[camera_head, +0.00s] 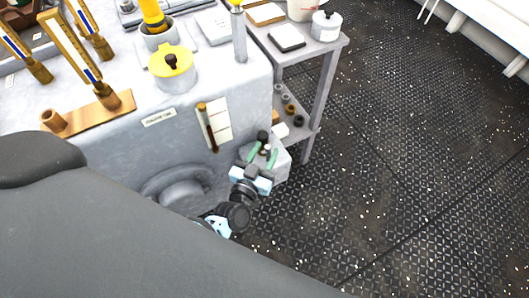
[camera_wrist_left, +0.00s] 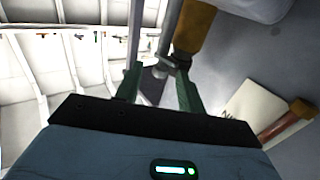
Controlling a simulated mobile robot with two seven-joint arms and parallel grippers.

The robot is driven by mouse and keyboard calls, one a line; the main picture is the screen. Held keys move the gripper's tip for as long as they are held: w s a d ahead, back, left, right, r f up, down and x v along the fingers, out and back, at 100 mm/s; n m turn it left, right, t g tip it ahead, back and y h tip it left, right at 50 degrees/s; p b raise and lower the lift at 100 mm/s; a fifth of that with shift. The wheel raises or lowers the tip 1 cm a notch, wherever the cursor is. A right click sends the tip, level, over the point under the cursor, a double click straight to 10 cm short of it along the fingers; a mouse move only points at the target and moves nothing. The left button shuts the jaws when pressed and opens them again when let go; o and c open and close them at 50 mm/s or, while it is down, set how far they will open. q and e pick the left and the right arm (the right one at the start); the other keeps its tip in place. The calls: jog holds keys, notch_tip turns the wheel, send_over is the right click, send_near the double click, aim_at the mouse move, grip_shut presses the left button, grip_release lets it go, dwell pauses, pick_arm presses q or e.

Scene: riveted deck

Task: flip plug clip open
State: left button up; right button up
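My left gripper (camera_head: 262,157) has two green fingers that stand apart, at a grey box on the right end of the grey cabinet's front. In the left wrist view the open fingers (camera_wrist_left: 160,88) point up and away. A small dark block (camera_wrist_left: 152,86) shows between them, beside a grey metal part. It may be the plug clip, but I cannot tell for sure, nor whether a finger touches it. A black knob (camera_head: 263,135) shows just beyond the fingertips in the head view. My right gripper is not in view.
The cabinet top holds a yellow-lidded pot (camera_head: 173,67) and a wooden stand (camera_head: 90,112). A brown-handled tool (camera_head: 208,128) and a white card (camera_head: 219,120) are on its front. A side table (camera_head: 335,42) stands behind. The dark deck (camera_head: 400,170) to the right is clear.

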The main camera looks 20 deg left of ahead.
pick_arm(q)
jog(key=shift+c, duration=0.3)
grip_shut()
jog(key=shift+r+y, duration=0.1)
jog(key=shift+y, duration=0.2)
jog(key=shift+d+n+y, duration=0.1)
jog(key=shift+n+y, duration=0.2)
jog(key=shift+n, duration=0.1)
jog(key=shift+d+n+y+p, duration=0.1)
jog(key=shift+n+y+p, duration=0.2)
jog(key=shift+y+p, duration=0.2)
